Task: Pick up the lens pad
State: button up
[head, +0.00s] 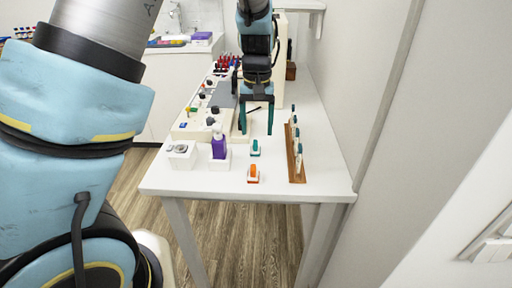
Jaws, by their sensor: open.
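My gripper (257,132) hangs over the white table with its two teal fingers apart, pointing down and empty. Below its fingertips, nearer the front edge, lies a small teal-and-white piece (255,148). A similar orange-and-white piece (253,174) lies closer to the front edge. A white block with a grey round top (181,149) sits at the table's front left. I cannot tell for certain which of these small things is the lens pad. My gripper appears to touch none of them.
A purple bottle (219,147) stands in a white holder left of the teal piece. A wooden rack (296,165) with several small bottles stands on the right. A pale board (186,128) with several knobs lies behind at left. The front right of the white table (320,183) is clear.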

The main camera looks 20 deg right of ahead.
aim_at(255, 143)
jog(key=shift+s+a+f+p, duration=0.1)
jog(key=shift+f+p, duration=0.05)
jog(key=shift+f, duration=0.8)
jog(key=shift+a+f+p, duration=0.15)
jog(key=shift+f+p, duration=0.05)
jog(key=shift+f, duration=0.8)
jog(key=shift+s+a+f+p, duration=0.1)
jog(key=shift+f+p, duration=0.05)
jog(key=shift+f, duration=0.8)
grip_shut()
